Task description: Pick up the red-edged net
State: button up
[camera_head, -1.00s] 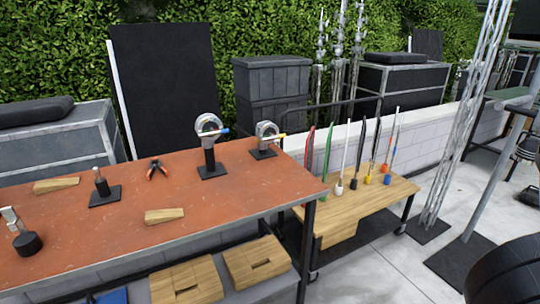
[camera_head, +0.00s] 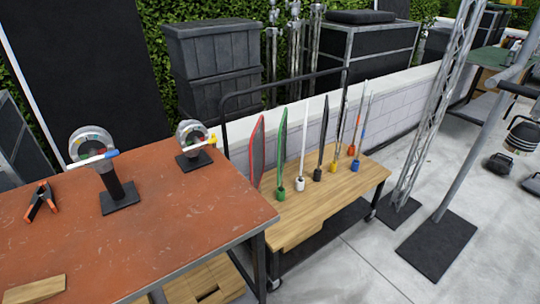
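The red-edged net (camera_head: 257,152) stands upright at the left end of a row of tall thin items on the wooden cart (camera_head: 330,196). It has a dark face with a red rim, and its lower end is hidden behind the red-orange table's corner or too small to make out. A green-edged item (camera_head: 281,148) stands just right of it in a green holder. My gripper is not in view.
The red-orange table (camera_head: 140,230) fills the lower left and bears clamps and a wooden wedge (camera_head: 35,289). A white pole (camera_head: 304,140) and several other poles stand right of the nets. A truss tower (camera_head: 432,110) and a black base plate (camera_head: 437,246) stand right. Concrete floor (camera_head: 360,262) is clear in front.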

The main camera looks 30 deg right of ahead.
aim_at(260, 126)
jog(key=z, duration=0.4)
jog(key=i+l+u, duration=0.1)
jog(key=i+l, duration=0.35)
jog(key=l, duration=0.15)
jog(key=i+l+u, duration=0.25)
jog(key=i+l, duration=0.15)
jog(key=l, duration=0.25)
jog(key=i+l+u, duration=0.1)
jog(key=l, duration=0.25)
jog(key=i+l, duration=0.25)
jog(key=l, duration=0.15)
jog(key=j+u, duration=0.05)
